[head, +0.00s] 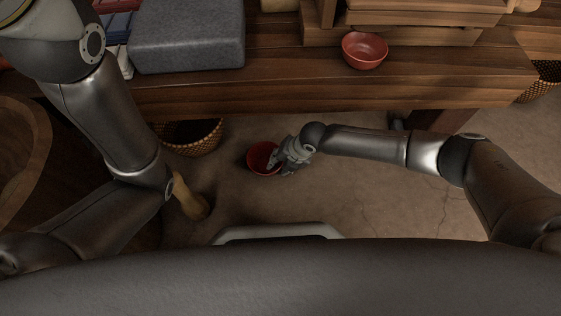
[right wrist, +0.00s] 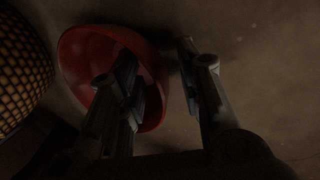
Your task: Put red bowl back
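A red bowl (head: 258,157) is low down in front of the wooden bench, near the floor. I cannot tell whether it touches the floor. My right gripper (head: 281,159) is at the bowl's right side. In the right wrist view the bowl (right wrist: 85,50) has its opening partly towards the camera. One finger of the right gripper (right wrist: 158,62) reaches inside the bowl and the other stands outside its wall. The fingers are apart, with a gap visible between them. My left gripper is out of view. A second red bowl (head: 364,50) stands upright on the bench.
The wooden bench (head: 300,92) runs across the back, with a grey stone block (head: 187,36) on its left. A woven basket (head: 193,137) stands under the bench, left of the low bowl. A tan wooden object (head: 189,198) is beside my left arm.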

